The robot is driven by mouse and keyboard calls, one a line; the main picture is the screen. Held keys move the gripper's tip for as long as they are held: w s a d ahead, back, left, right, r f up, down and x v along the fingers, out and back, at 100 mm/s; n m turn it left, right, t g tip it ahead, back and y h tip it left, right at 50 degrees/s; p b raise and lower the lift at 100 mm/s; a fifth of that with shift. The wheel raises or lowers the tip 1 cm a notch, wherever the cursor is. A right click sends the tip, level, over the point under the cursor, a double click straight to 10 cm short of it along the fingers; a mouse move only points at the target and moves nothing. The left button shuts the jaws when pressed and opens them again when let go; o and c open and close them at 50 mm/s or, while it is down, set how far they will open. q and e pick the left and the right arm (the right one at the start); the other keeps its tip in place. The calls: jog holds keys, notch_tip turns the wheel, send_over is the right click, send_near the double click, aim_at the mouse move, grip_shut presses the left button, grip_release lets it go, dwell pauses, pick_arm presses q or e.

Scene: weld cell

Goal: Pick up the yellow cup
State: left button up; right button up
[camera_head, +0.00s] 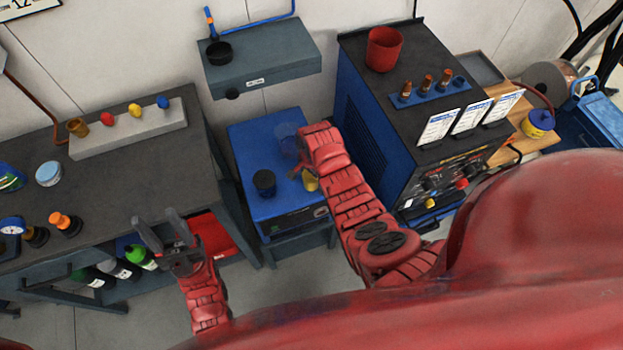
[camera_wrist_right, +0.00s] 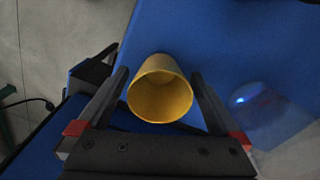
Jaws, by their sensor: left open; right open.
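The yellow cup (camera_head: 310,181) stands near the front right of the blue-topped cabinet, partly hidden by my right arm in the head view. In the right wrist view the yellow cup (camera_wrist_right: 160,90) shows its open rim towards the camera. My right gripper (camera_wrist_right: 160,88) is open, with one finger on each side of the cup; I cannot tell whether they touch it. In the head view the right gripper (camera_head: 299,172) is mostly hidden behind its wrist. My left gripper (camera_head: 160,232) is open and empty, in front of the dark workbench at the left.
The blue cabinet top (camera_head: 250,142) also holds a dark cup (camera_head: 264,183) left of the yellow one and a clear bluish container (camera_head: 287,139) behind. A blue welding machine (camera_head: 362,118) stands close on the right. A grey shelf (camera_head: 262,60) overhangs behind.

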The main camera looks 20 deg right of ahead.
jog(key=c, duration=1.3)
jog(key=shift+o, duration=0.2)
jog(key=shift+r, duration=0.1)
jog(key=shift+r+b, duration=0.3)
jog(key=shift+r, duration=0.1)
notch_tip(320, 180, up, 2)
jog(key=shift+w+r+b, duration=0.1)
jog(key=shift+b, duration=0.55)
jog(key=s, duration=0.4)
jog(key=s+b, duration=0.1)
jog(key=s, duration=0.1)
jog(key=shift+a+r, duration=0.25)
jog(key=shift+r, duration=0.1)
jog(key=s+a+r+p, duration=0.1)
jog(key=s+p, duration=0.3)
jog(key=s, duration=0.6)
